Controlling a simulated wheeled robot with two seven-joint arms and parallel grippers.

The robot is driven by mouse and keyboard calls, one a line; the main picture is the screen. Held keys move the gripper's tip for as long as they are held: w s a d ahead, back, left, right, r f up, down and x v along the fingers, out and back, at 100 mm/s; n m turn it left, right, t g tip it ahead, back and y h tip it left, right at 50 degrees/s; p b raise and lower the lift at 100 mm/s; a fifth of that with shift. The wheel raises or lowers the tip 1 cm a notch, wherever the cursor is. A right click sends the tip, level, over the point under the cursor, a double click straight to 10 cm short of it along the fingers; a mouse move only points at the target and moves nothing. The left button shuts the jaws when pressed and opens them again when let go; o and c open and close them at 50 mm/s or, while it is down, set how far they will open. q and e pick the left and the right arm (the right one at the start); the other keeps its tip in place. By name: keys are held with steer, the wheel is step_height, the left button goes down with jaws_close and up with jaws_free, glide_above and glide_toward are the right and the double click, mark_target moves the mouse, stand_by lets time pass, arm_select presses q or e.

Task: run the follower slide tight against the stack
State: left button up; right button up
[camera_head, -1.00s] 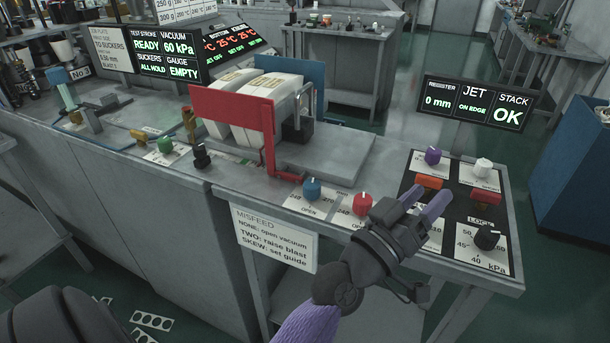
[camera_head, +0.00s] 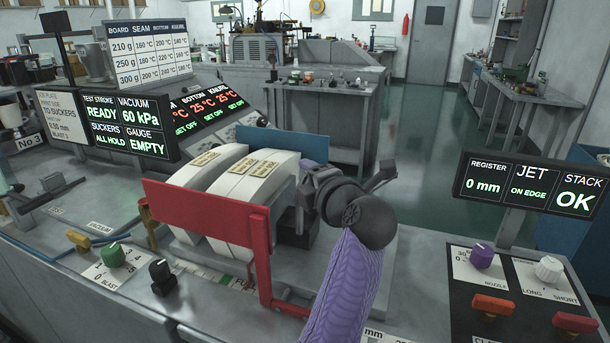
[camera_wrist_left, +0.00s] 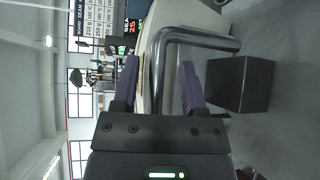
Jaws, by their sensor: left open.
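The stack of white blanks (camera_head: 229,192) stands on edge in the feeder, between a red plate (camera_head: 205,207) in front and a blue plate (camera_head: 283,143) behind. A grey bent bar handle (camera_wrist_left: 200,36) and a dark block (camera_wrist_left: 240,84), seemingly of the follower slide, show at the stack's right side in the left wrist view. My left gripper (camera_head: 311,172) is at that side, its fingers partly hidden by its own wrist. In the left wrist view the gripper (camera_wrist_left: 159,66) is open, with one leg of the handle between its fingers. I cannot tell whether they touch. My right gripper is not in view.
A display (camera_head: 532,187) reads register 0 mm, jet on edge, stack OK. Knobs (camera_head: 481,256) and red switches (camera_head: 575,322) sit on the right panel. A green knob (camera_head: 112,254) and a black knob (camera_head: 163,274) stand at front left. The red bracket stands near my arm.

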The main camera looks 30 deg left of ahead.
arm_select(q)
steer(key=shift+w+a, duration=0.1)
steer(key=shift+a, duration=0.15)
steer(key=shift+c, duration=0.6)
jaws_close()
stand_by(0.7)
